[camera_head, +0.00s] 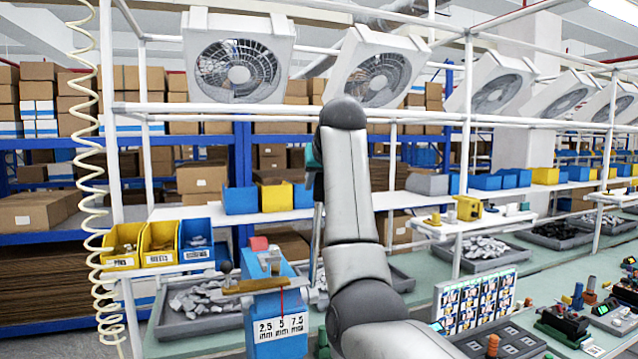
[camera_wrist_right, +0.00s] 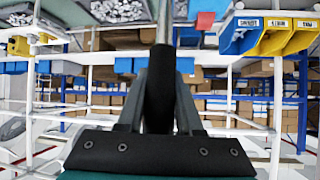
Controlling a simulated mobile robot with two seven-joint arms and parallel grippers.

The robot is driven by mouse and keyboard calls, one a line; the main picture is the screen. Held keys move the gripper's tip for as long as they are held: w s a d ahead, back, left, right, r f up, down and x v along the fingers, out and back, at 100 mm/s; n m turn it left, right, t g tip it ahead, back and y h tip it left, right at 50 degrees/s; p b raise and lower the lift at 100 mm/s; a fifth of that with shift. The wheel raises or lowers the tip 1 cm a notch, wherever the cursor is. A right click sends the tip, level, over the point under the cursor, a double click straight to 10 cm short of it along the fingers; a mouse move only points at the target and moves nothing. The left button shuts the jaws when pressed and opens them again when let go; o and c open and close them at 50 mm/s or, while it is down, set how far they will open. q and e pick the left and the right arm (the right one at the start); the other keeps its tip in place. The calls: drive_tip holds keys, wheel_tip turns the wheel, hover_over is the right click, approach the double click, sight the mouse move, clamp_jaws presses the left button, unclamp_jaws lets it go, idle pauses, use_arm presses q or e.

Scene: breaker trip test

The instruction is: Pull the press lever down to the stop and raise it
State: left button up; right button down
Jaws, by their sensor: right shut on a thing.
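The press (camera_head: 262,330) is a blue block at lower left centre in the head view, with a 2.5, 5, 7.5 mm scale plate (camera_head: 281,327) and a thin red pointer near the 5. The press lever (camera_head: 317,232) is a thin grey rod standing nearly upright at the right of the press. My right gripper (camera_head: 312,180) is at its upper end, partly hidden by my own arm. In the right wrist view, the gripper (camera_wrist_right: 160,108) is shut on the lever's black grip (camera_wrist_right: 159,85), with the metal rod running beyond it. My left gripper is out of view.
Yellow bins (camera_head: 158,240) and a blue bin (camera_head: 196,240) stand behind the press at left. A dark tray of grey parts (camera_head: 205,325) lies behind it. A picture board (camera_head: 475,300) and a dark panel (camera_head: 505,340) are on the green bench at right. A coiled hose (camera_head: 92,200) hangs at left.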

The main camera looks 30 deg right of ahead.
drive_tip(key=c, duration=0.6)
unclamp_jaws()
drive_tip(key=shift+w+f, duration=0.1)
drive_tip(key=b+v, duration=0.7)
drive_tip(key=v, duration=0.8)
